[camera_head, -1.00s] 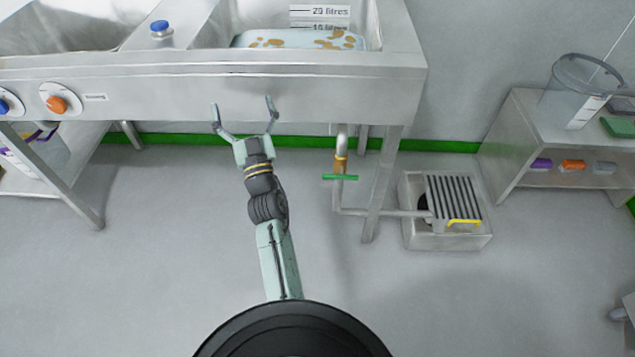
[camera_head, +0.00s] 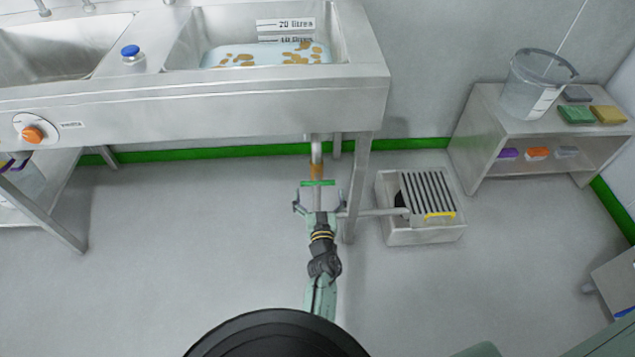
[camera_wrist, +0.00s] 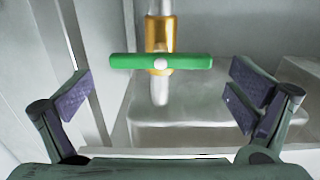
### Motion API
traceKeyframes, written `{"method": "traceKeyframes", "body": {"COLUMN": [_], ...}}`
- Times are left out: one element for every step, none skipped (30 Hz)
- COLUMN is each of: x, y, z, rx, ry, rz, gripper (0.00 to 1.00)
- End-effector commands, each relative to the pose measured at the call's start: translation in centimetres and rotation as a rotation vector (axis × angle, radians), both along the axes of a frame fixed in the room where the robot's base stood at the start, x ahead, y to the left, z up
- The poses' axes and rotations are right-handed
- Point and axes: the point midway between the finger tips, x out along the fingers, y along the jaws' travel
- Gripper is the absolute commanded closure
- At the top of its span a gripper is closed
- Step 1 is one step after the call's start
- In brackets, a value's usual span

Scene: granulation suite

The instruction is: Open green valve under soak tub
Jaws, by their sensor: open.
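The green valve handle (camera_head: 317,183) is a flat bar lying crosswise on the drain pipe under the soak tub (camera_head: 352,75). It sits on a brass valve body (camera_head: 316,171). In the wrist view the green handle (camera_wrist: 160,61) runs level, with the brass body (camera_wrist: 160,35) behind it. My gripper (camera_head: 316,203) is open, below the tub's front edge and in front of the handle. In the wrist view its padded fingers (camera_wrist: 160,100) stand wide to either side of the handle, and nothing is between them. I see no contact with the handle.
The drain pipe (camera_head: 378,212) runs right to a floor drain box (camera_head: 397,235) with a slatted grate. The tub's leg (camera_head: 357,190) stands right of my gripper. A shelf unit (camera_head: 478,135) stands further right. The floor to the left is open.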

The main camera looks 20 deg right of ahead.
Motion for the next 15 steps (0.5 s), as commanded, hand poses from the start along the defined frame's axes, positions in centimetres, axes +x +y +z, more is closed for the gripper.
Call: {"method": "traceKeyframes", "body": {"x": [1.0, 1.5, 2.1, 2.5, 2.8, 3.2, 3.5, 3.7, 3.9, 4.1, 4.1, 4.2, 4.3, 4.3, 4.3], "y": [-0.3, -0.4, -0.6, -0.7, -0.8, -0.9, -1.0, -1.0, -1.1, -1.1, -1.1, -1.2, -1.2, -1.2, -1.2], "z": [0.0, 0.0, 0.0, -0.1, -0.1, -0.1, -0.1, -0.1, -0.1, 0.0, 0.0, 0.0, 0.0, 0.0, 0.0], "rx": [-0.001, -0.001, -0.002, -0.001, -0.001, -0.001, -0.001, -0.001, -0.001, -0.001, -0.001, -0.001, -0.001, -0.001, -0.001], "ry": [-0.003, -0.002, -0.003, -0.002, -0.002, -0.002, -0.001, -0.001, -0.001, 0.0, 0.0, 0.0, 0.0, 0.0, 0.0], "rz": [0.001, 0.001, 0.001, 0.001, 0.001, 0.001, 0.001, 0.001, 0.001, 0.001, 0.001, 0.001, 0.001, 0.001, 0.001], "gripper": [0.0, 0.0, 0.0, 0.0, 0.0, 0.0, 0.0, 0.0, 0.0, 0.0, 0.0, 0.0, 0.0, 0.0, 0.0]}}
